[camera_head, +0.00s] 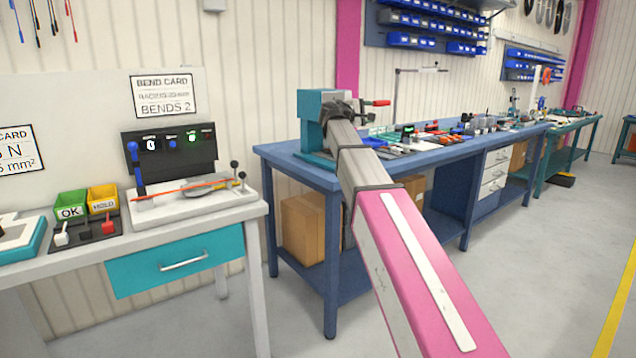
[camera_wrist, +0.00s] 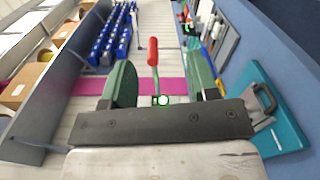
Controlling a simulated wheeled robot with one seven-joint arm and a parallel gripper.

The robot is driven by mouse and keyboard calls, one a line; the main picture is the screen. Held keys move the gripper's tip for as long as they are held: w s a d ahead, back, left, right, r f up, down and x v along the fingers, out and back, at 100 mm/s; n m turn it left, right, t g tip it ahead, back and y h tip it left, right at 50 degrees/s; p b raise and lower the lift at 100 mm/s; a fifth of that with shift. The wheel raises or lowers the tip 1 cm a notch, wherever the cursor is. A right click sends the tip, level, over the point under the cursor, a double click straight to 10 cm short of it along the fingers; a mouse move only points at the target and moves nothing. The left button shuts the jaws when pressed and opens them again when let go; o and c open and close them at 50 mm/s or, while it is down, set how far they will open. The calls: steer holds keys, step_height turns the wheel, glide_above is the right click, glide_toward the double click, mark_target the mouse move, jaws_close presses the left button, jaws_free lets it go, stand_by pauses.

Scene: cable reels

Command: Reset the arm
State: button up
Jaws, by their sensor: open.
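My arm reaches from the lower right of the head view over the blue workbench (camera_head: 275,152). Its far end is beside a teal block-shaped device (camera_head: 312,104) on the bench's near end; my gripper's jaws cannot be made out there. In the wrist view my gripper (camera_wrist: 160,72) is open, its two rounded green fingers apart. A red-handled lever (camera_wrist: 153,52) appears in the gap between them; I cannot tell how close it is. The red handle also shows in the head view (camera_head: 378,103). Nothing is seen held.
A white bench (camera_head: 240,212) at left carries a bending fixture (camera_head: 190,203), a green bin (camera_head: 70,205) and a yellow bin (camera_head: 102,199). Tools and parts crowd the blue bench behind my arm. Cardboard boxes (camera_head: 303,228) stand beneath it. The grey floor at right is clear.

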steer(key=s+d+f+m+g+y, duration=0.15)
steer(key=s+f, duration=0.25)
steer(key=f, duration=0.8)
steer(key=s+d+f+m+g+y, duration=0.1)
steer(key=s+d+f+g+y, duration=0.2)
steer(key=f, duration=0.9)
steer(key=s+f+m+g+y, duration=0.15)
steer(key=s+f, duration=0.35)
steer(key=f, duration=0.8)
steer(key=s+a+f+m+g+y, duration=0.1)
steer(key=s+f+y, duration=0.3)
steer(key=s+f, duration=0.7)
steer(key=s+a+f+m+g+y, duration=0.2)
steer(key=s+f+m+g+y, duration=0.1)
steer(key=s+f, duration=0.7)
steer(key=shift+s+a+f+m+y, duration=0.2)
steer(key=shift+s+f+m+y, duration=0.2)
steer(key=shift+s+m+y, duration=0.45)
steer(key=shift+s, duration=0.1)
